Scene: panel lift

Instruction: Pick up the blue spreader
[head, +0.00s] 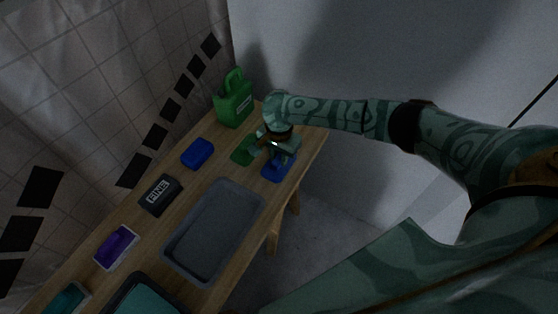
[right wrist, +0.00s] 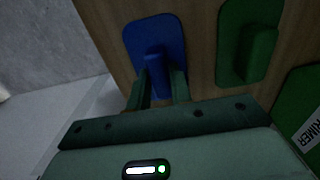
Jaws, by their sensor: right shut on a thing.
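The blue spreader (head: 271,174) lies at the right edge of the wooden table's far end in the head view. In the right wrist view the blue spreader (right wrist: 138,42) shows as a flat rounded plate with a raised handle. My right gripper (head: 280,155) is above it, and in the right wrist view its fingers (right wrist: 160,80) are shut on the handle. The plate appears to be on or very near the tabletop; I cannot tell if there is a gap. The gripper hides part of the spreader in the head view. My left gripper is not in view.
A green spreader (head: 241,154) lies close beside the blue one. A green primer jug (head: 234,104) stands behind. A blue block (head: 197,153), a dark labelled box (head: 160,195), a purple item (head: 117,246) and a grey tray (head: 256,197) occupy the table. Free floor lies right of the table.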

